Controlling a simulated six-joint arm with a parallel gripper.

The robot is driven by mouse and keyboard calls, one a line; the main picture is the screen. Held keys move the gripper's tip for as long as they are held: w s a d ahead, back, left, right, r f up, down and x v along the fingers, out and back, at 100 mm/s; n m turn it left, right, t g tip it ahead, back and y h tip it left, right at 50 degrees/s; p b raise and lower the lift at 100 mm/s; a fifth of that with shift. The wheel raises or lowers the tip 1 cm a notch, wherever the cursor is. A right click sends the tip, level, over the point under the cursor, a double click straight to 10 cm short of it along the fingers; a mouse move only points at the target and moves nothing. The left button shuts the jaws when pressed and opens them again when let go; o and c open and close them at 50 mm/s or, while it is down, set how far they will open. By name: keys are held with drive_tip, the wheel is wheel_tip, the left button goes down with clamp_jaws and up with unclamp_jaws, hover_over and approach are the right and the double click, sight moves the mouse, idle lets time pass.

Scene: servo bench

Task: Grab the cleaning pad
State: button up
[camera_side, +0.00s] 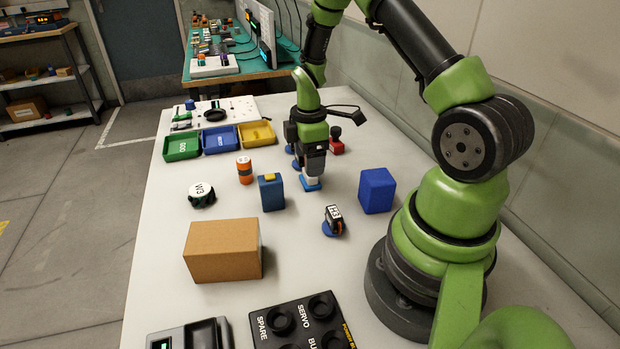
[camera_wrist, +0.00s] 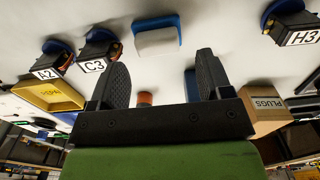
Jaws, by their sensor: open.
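The cleaning pad appears to be a small block, white with blue (camera_side: 312,187), lying on the white table directly below my gripper (camera_side: 312,172). In the wrist view the same pad (camera_wrist: 157,40) shows its white face and blue edge, just beyond the two dark fingertips and roughly centred between them. My gripper (camera_wrist: 162,72) is open in the wrist view, with nothing visible held between the fingers. The side view hides part of the pad behind the fingers, and I cannot tell there whether they touch it.
A blue box with a yellow top (camera_side: 271,193), an orange cylinder (camera_side: 244,171) and a blue cube (camera_side: 377,191) stand nearby. Servo H3 (camera_side: 334,219) is nearer the camera, with a cardboard box (camera_side: 222,251) left of it. Servos A2 (camera_wrist: 52,62) and C3 (camera_wrist: 98,52) flank the left finger's side.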

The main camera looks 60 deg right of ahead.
drive_tip(key=f, duration=0.4)
drive_tip(key=shift+d+f, duration=0.2)
drive_tip(key=shift+f, duration=0.2)
drive_tip(key=c, duration=0.7)
drive_tip(key=shift+r, duration=0.15)
